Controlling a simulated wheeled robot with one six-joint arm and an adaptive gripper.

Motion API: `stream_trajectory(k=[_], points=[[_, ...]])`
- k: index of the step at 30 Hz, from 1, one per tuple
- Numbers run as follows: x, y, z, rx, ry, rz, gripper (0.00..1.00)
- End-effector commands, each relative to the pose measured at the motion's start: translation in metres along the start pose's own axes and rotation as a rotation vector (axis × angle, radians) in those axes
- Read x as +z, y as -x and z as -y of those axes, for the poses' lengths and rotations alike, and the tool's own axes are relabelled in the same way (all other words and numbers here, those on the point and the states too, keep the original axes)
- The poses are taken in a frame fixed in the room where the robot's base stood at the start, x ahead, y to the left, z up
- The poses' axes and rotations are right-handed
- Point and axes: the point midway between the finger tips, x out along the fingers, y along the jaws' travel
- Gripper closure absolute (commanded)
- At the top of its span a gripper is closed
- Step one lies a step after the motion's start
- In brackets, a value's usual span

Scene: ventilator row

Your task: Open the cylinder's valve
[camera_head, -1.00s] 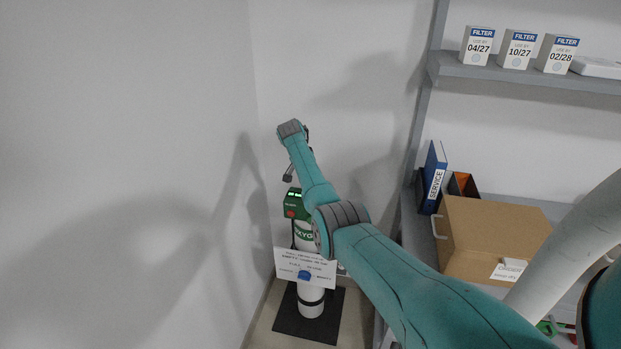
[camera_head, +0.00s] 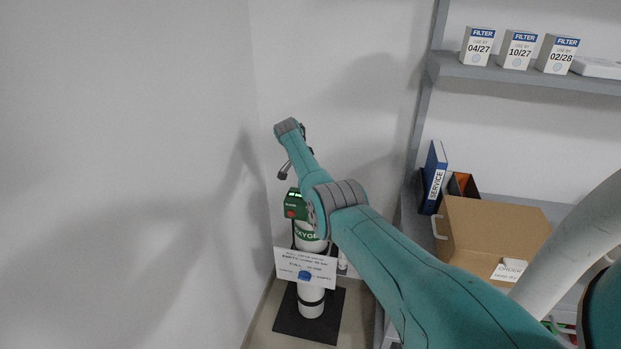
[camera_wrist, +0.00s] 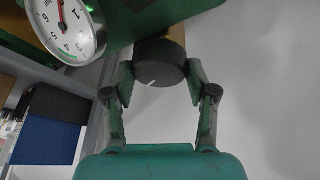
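The white oxygen cylinder (camera_head: 310,292) stands upright in the corner, with a green label and a green valve head (camera_head: 294,205) on top. In the wrist view, a dark round valve knob (camera_wrist: 158,66) with a white mark sits on the green valve body (camera_wrist: 165,18). A round pressure gauge (camera_wrist: 68,28) is to its left. My gripper (camera_wrist: 160,82) has its two fingers apart, one on each side of the knob. They are very close to its sides; I cannot tell whether they touch. In the head view, the knob cannot be made out.
A white sign (camera_head: 305,267) with a blue part hangs in front of the cylinder. The cylinder stands on a dark mat (camera_head: 325,320). Walls are close at the left and behind. At the right, shelves hold a cardboard box (camera_head: 490,240), a blue binder (camera_head: 434,178) and filter boxes (camera_head: 519,50).

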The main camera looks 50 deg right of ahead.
Motion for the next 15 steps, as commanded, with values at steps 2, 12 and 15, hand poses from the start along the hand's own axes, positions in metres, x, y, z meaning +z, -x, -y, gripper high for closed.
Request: stream_trajectory(k=[2, 12, 15], points=[[0.0011, -0.0007, 0.0000, 0.001, 0.001, 0.001, 0.21], [0.0001, 0.0004, 0.0000, 0.000, 0.001, 0.000, 0.18], [-0.0002, 0.0043, 0.0005, -0.001, 0.000, -0.001, 0.18]])
